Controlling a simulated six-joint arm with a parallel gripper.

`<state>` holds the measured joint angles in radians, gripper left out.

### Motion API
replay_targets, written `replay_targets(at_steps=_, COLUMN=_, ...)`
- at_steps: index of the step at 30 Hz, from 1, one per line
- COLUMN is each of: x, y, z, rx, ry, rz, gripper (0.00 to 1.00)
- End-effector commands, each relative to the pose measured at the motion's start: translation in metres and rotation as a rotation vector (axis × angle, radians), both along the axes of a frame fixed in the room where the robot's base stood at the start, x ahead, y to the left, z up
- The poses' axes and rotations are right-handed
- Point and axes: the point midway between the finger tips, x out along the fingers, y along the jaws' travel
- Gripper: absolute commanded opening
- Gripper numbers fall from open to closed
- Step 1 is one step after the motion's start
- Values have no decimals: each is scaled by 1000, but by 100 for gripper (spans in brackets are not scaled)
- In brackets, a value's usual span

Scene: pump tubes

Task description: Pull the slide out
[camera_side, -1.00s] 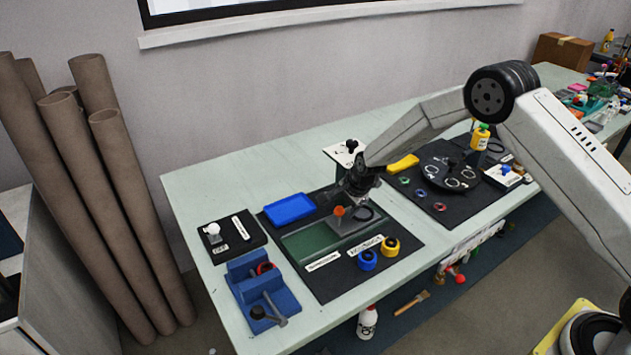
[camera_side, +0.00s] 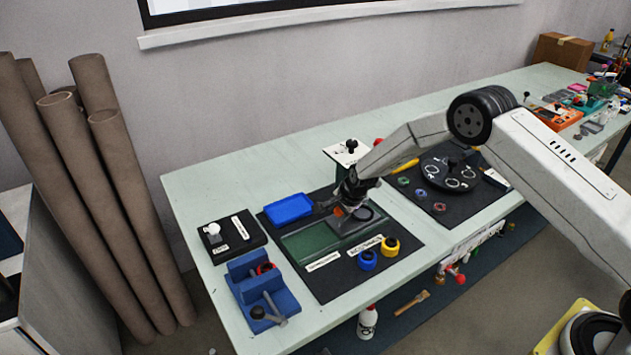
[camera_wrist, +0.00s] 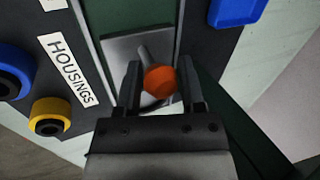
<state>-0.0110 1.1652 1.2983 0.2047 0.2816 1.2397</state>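The slide (camera_side: 352,224) is a grey plate in the green-floored channel (camera_side: 309,240) on the black mat. It also shows in the wrist view (camera_wrist: 125,50). An orange knob (camera_side: 338,211) stands on it by a short grey stem. In the wrist view the knob (camera_wrist: 160,81) sits between the two fingers of my gripper (camera_wrist: 161,82). The fingers are apart, one on each side of the knob, with what looks like a narrow gap. In the side view my gripper (camera_side: 345,207) is low over the slide and partly hides the knob.
A blue tray (camera_side: 288,209) lies behind the channel. Blue (camera_side: 367,260) and yellow (camera_side: 390,246) rings sit at the front, near the HOUSINGS label (camera_wrist: 68,69). A blue holder (camera_side: 262,290) stands at front left. A black round plate (camera_side: 450,172) is to the right.

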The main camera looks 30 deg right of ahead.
Motion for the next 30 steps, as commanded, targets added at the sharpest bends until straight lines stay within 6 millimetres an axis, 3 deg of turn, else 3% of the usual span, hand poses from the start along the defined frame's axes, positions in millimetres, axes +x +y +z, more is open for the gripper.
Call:
replay_targets(at_steps=1, x=0, y=0, z=0, rx=0, ry=0, rz=0, gripper=31)
replay_targets(at_steps=4, x=0, y=0, z=0, rx=0, ry=0, rz=0, gripper=0)
replay_targets(at_steps=30, x=0, y=0, z=1, rx=0, ry=-2, rz=-1, gripper=0)
